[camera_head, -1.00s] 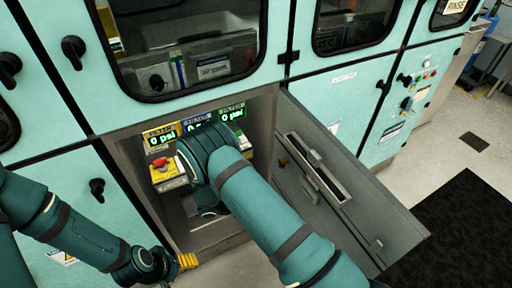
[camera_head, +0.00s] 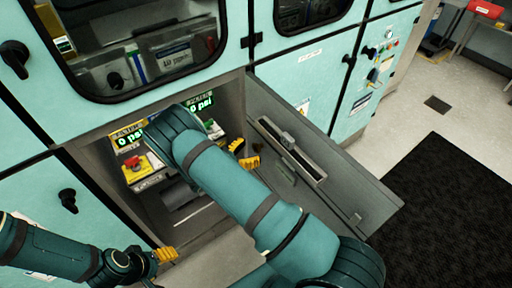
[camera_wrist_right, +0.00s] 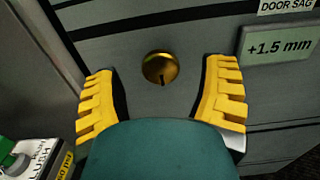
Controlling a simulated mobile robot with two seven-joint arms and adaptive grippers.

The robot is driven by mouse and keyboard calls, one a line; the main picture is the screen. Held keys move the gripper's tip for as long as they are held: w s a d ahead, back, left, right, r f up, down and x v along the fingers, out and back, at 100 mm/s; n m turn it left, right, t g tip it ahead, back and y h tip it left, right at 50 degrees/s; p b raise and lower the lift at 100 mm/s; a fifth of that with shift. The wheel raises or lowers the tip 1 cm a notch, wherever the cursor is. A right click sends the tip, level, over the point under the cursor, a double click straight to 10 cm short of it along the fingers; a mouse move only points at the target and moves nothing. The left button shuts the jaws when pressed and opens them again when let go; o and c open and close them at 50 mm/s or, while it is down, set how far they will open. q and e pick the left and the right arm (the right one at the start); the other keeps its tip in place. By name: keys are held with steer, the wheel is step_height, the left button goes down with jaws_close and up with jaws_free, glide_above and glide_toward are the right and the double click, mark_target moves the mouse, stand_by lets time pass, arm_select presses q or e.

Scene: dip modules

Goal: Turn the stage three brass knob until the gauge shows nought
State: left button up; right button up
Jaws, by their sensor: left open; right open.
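A round slotted brass knob (camera_wrist_right: 161,68) sits on the grey inner face of the open door, in the right wrist view. A gauge (camera_wrist_right: 278,48) to its right reads +1.5 mm, under a DOOR SAG label. My right gripper (camera_head: 243,155) is open by the door in the head view. In the wrist view its yellow fingers stand either side of the knob, with gaps; whether the tips reach its depth I cannot tell. The knob is not discernible in the head view. My left gripper (camera_head: 166,255) is open and empty at lower left, before the cabinet.
The open grey door (camera_head: 350,190) juts out at right. Inside the bay, a yellow-framed display (camera_head: 128,138) and a green-lettered display (camera_head: 199,103) read 0 psi. A red-knobbed yellow module (camera_head: 140,167) sits below. My right arm hides the middle. A black mat (camera_head: 445,205) lies right.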

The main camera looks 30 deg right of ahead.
steer(key=shift+w+d, duration=0.1)
steer(key=shift+d, duration=1.35)
steer(key=c, duration=1.2)
